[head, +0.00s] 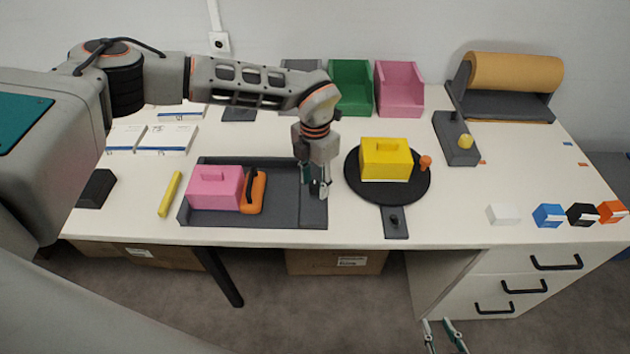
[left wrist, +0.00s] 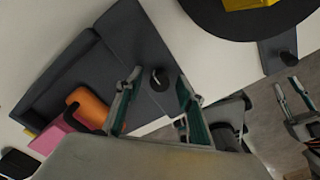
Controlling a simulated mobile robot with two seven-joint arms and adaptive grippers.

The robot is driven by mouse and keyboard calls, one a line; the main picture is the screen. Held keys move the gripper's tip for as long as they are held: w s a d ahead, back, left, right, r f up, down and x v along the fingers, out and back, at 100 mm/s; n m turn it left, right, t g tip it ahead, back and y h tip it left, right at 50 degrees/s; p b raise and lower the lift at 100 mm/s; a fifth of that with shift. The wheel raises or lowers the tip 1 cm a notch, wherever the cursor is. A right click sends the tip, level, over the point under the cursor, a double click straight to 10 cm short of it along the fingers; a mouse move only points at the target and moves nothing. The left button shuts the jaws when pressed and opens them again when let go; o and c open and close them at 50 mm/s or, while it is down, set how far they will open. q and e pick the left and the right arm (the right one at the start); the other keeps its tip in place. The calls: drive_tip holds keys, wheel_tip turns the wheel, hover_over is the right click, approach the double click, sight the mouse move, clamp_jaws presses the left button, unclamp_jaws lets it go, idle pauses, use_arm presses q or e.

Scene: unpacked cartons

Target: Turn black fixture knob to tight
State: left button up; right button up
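A black knob (left wrist: 160,78) stands on the right-hand panel of the dark grey tray fixture (head: 256,221). In the left wrist view it lies between the two spread fingers of my left gripper (left wrist: 152,98). In the head view my left gripper (head: 317,190) points down over that panel and hides the knob. It is open and holds nothing. A second dark knob (head: 394,220) is on a small plate in front of the round black turntable (head: 414,196). My right gripper (head: 443,336) hangs low in front of the table, its fingers apart and empty.
A pink block (head: 214,187) and an orange handled piece (head: 253,192) sit in the tray. A yellow block (head: 386,158) is on the turntable. Green and pink bins (head: 399,90) stand behind. Several small coloured boxes (head: 548,215) are at the right.

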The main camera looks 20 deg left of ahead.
sight(315, 184)
use_arm(q)
drive_tip(key=shift+r, duration=0.1)
wheel_tip(315, 184, up, 12)
idle(0.5)
idle(0.4)
